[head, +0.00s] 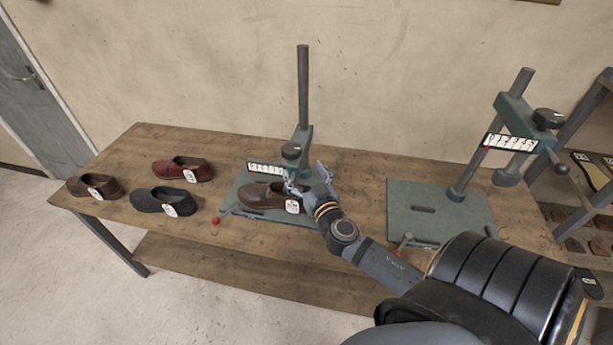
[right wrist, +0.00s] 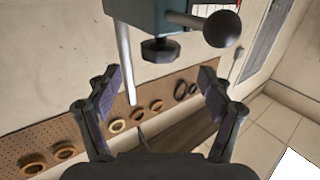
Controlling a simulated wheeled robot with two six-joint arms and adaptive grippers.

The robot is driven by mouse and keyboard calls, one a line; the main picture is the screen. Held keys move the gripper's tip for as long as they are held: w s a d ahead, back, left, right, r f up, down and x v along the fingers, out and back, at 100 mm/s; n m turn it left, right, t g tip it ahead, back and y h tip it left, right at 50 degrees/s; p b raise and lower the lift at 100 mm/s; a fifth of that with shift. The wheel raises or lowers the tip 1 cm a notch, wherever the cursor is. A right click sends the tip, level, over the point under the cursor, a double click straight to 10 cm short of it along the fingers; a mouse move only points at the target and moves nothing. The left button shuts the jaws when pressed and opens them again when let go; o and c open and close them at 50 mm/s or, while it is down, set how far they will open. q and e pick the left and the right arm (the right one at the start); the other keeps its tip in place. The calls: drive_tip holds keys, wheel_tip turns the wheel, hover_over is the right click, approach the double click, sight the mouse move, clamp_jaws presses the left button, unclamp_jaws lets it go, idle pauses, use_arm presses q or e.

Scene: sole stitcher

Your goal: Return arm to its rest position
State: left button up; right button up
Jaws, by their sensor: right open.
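My right gripper (head: 306,179) reaches in from the lower right in the head view, just above and beside the brown shoe on the left stitcher. In the right wrist view its two fingers (right wrist: 161,88) stand wide apart with nothing between them. The brown shoe (head: 262,196) with a white tag lies on the green base of the left stitcher (head: 304,85). The wrist view shows a stitcher head with a black knob (right wrist: 160,50) and ball-ended lever (right wrist: 222,29) above the fingers. I cannot tell whether the gripper touches anything. My left gripper is not in view.
The right stitcher (head: 520,118) has an empty green base (head: 420,200). A red shoe (head: 183,169), a dark shoe (head: 150,200) and another brown shoe (head: 92,186) stand on the left of the wooden table (head: 150,140). A rack (head: 590,100) stands at right.

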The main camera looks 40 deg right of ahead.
drive_tip(key=shift+v, duration=1.15)
